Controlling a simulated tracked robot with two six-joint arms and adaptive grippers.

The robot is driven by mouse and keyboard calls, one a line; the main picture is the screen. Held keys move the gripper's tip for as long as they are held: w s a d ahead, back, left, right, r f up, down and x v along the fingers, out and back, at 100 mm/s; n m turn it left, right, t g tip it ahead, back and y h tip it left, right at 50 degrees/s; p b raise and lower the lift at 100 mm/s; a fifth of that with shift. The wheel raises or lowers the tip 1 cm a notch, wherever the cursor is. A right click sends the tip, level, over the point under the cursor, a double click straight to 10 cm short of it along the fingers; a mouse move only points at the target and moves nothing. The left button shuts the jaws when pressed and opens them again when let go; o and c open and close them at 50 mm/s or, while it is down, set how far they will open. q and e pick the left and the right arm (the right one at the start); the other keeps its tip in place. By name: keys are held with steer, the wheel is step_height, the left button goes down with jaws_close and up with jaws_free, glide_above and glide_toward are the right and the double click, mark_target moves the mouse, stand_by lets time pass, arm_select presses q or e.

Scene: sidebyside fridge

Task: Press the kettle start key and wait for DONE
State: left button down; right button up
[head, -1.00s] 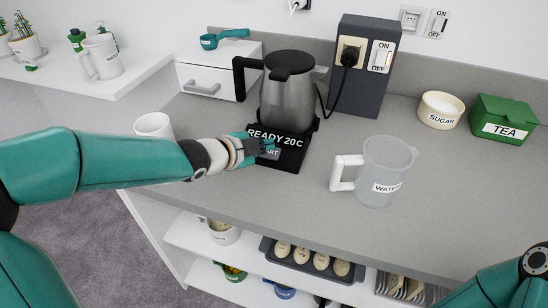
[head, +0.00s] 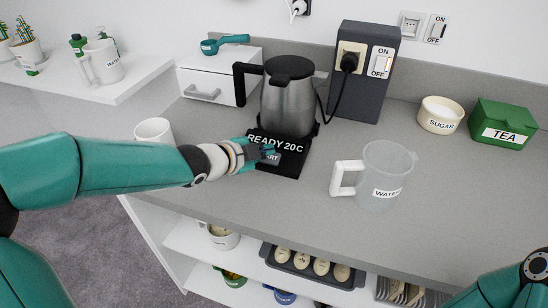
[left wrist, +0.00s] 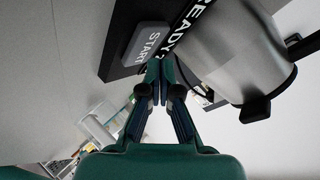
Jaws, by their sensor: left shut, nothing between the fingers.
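The steel kettle (head: 287,100) with black lid and handle stands on its black base (head: 290,165). The base display (head: 275,141) reads "READY 20C". The grey start key (head: 270,159) is below the display, partly hidden by my left gripper (head: 267,152). In the left wrist view the start key (left wrist: 148,42) reads "START", and the shut, empty fingertips of my left gripper (left wrist: 157,68) are right by its edge. I cannot tell whether they touch it. My right gripper is not in view.
A clear water jug (head: 385,170) stands right of the base. A white cup (head: 154,131) is behind my left arm. The plug box (head: 365,75), sugar bowl (head: 440,115) and green tea box (head: 502,122) stand at the back. The counter's front right is clear.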

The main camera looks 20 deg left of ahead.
arm_select(q)
steer(key=shift+f, duration=0.15)
steer(key=shift+w+f+b, duration=0.15)
steer(key=shift+f+b, duration=0.1)
steer(key=shift+b, duration=0.15)
steer(key=shift+w+f+b, duration=0.1)
steer(key=shift+f+b, duration=0.3)
stand_by(0.8)
steer(key=shift+r, duration=0.1)
steer(key=shift+s+r+p, duration=0.25)
steer(key=shift+r+p, duration=0.35)
steer(key=shift+r, duration=0.15)
steer(key=shift+s+r+p, duration=0.25)
steer(key=shift+r+p, duration=0.4)
steer(key=shift+r, duration=0.15)
steer(key=shift+s+r+p, duration=0.25)
steer(key=shift+r+p, duration=0.35)
steer(key=shift+r, duration=0.2)
steer(key=shift+s+r+p, duration=0.25)
steer(key=shift+r+p, duration=0.4)
steer(key=shift+r, duration=0.15)
